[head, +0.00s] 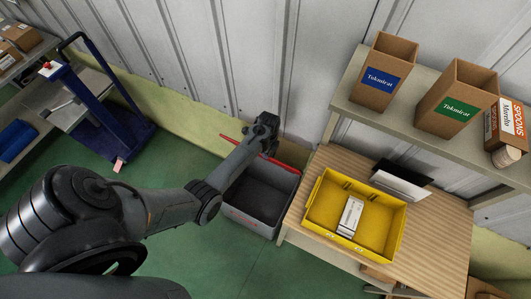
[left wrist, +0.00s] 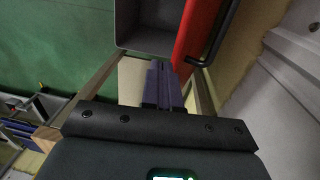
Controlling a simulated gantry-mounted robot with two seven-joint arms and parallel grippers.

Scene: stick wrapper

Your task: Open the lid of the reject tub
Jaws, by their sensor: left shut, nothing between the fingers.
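The grey reject tub (head: 250,221) stands on the floor left of the wooden table in the head view, its inside showing. Its red lid (head: 287,165) is up along the back rim, seen nearly edge-on. In the left wrist view the tub (left wrist: 150,40) is at the top, with the red lid (left wrist: 198,32) and a black handle (left wrist: 222,42) beside it. My left gripper (head: 268,148) is at the lid, over the tub's back side. Its fingers (left wrist: 163,72) are shut and empty, close to the lid; I cannot tell whether they touch it. My right gripper is out of view.
The wooden table (head: 440,236) holds a yellow bin (head: 318,212) with a white box (head: 349,216) in it. A shelf (head: 400,128) with cardboard boxes is above. A blue trolley (head: 115,150) stands left; green floor lies between.

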